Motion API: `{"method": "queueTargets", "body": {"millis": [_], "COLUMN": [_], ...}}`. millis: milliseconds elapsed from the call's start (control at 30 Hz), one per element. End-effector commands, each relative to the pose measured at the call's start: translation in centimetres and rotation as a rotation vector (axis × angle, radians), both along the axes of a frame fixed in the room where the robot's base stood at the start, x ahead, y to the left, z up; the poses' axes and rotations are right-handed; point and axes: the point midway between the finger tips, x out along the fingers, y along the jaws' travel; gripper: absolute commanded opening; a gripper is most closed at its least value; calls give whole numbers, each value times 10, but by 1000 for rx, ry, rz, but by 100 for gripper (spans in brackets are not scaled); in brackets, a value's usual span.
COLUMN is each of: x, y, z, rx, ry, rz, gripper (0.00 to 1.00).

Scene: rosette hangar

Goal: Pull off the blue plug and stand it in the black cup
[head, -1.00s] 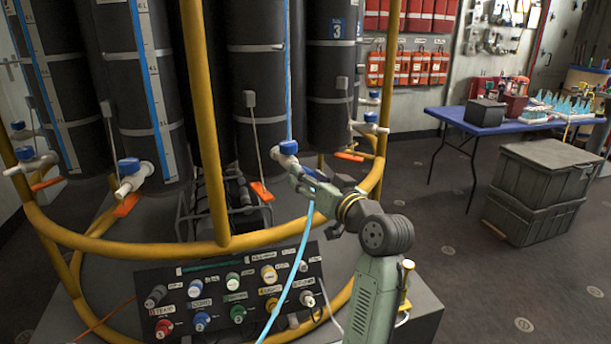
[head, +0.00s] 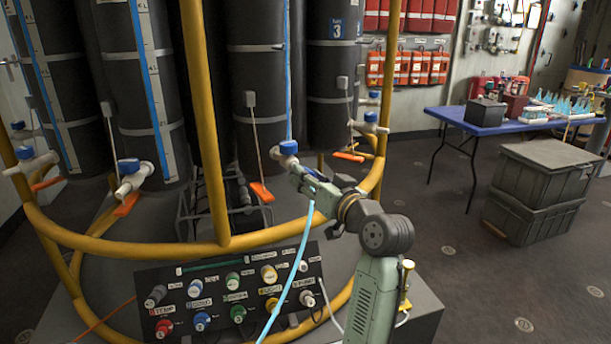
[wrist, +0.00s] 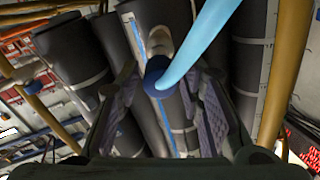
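A blue plug (wrist: 160,76) on a white pipe end shows ahead of my gripper (wrist: 163,100) in the wrist view, between the two fingers and with a light blue hose at it. In the head view, a blue cap (head: 288,147) sits on a fitting of a black cylinder, right at my gripper (head: 298,172). The fingers are apart; I see no firm contact with the plug. Other blue caps sit on neighbouring fittings, such as one at the left (head: 129,166). I cannot make out a black cup.
A yellow rail (head: 222,245) curves around the cylinders close to my arm. A panel (head: 255,268) with coloured knobs lies below. The light blue hose (head: 290,270) runs down in front. A blue table (head: 466,118) and stacked grey crates (head: 540,190) stand right; floor between is clear.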

Motion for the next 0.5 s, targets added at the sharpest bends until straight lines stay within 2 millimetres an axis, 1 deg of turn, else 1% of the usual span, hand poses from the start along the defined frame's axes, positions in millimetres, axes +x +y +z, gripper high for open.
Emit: {"method": "queueTargets", "body": {"millis": [33, 400, 467, 500], "x": [0, 0, 0, 0], "y": [0, 0, 0, 0], "z": [0, 0, 0, 0], "rx": [0, 0, 0, 0], "ry": [0, 0, 0, 0], "rz": [0, 0, 0, 0], "gripper": [29, 4, 0, 0]}}
